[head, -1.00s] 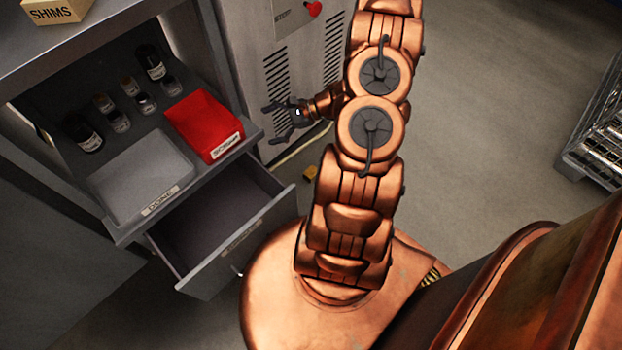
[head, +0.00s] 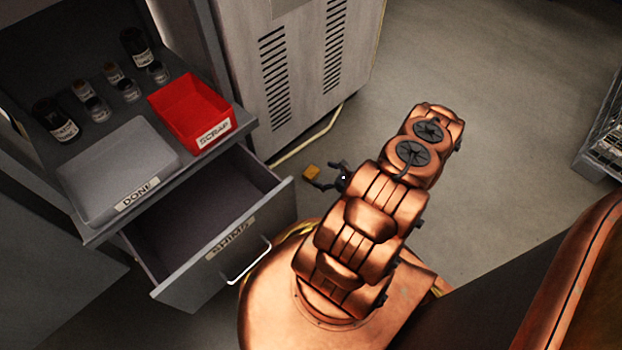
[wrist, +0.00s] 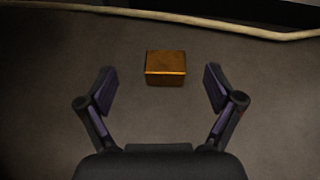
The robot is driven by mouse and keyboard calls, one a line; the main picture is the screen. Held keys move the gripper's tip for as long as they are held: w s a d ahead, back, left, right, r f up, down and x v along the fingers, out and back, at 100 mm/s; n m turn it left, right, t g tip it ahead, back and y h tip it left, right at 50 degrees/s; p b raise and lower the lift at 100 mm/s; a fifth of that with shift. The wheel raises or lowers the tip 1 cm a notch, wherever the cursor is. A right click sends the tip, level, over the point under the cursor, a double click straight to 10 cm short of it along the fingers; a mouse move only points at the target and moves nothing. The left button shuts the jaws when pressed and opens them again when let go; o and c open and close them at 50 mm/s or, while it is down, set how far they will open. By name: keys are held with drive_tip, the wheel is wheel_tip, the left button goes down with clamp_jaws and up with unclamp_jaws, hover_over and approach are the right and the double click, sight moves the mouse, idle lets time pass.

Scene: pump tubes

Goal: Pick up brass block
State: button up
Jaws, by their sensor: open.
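The brass block (head: 311,172) is a small golden box on the floor, to the right of the open drawer in the head view. In the wrist view the brass block (wrist: 165,68) lies centred between and just beyond the fingertips. My gripper (head: 325,175) is open and empty, close to the block on its right side in the head view. In the wrist view my gripper (wrist: 160,90) has its fingers spread wider than the block, one to each side. No contact with the block shows.
An open, empty-looking drawer (head: 205,225) juts out left of the block. Above it are a grey DONE tray (head: 115,160), a red SCRAP bin (head: 193,112) and several small bottles. A pale hose (head: 300,148) runs on the floor behind the block, by a vented cabinet (head: 300,65).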

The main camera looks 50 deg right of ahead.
sight(311, 172)
drive_tip(key=shift+s+f+m, duration=0.2)
drive_tip(key=shift+s+f, duration=0.05)
drive_tip(key=shift+f, duration=0.35)
drive_tip(key=shift+s+f+m, duration=0.2)
drive_tip(key=shift+f, duration=0.35)
drive_tip(key=shift+w+f+b, duration=0.2)
drive_tip(key=shift+f+b, duration=0.05)
drive_tip(key=shift+b, duration=0.05)
drive_tip(key=shift+d+r+b+x, duration=0.15)
drive_tip(key=shift+b+x, duration=0.5)
drive_tip(key=shift+x, duration=0.55)
drive_tip(key=shift+d+b+x, duration=0.1)
drive_tip(key=shift+b+x, duration=0.6)
drive_tip(key=shift+x, duration=0.45)
drive_tip(key=shift+d+r+b+x, duration=0.15)
drive_tip(key=shift+b+x, duration=0.5)
drive_tip(key=shift+x, duration=0.55)
drive_tip(key=shift+w, duration=0.15)
clamp_jaws()
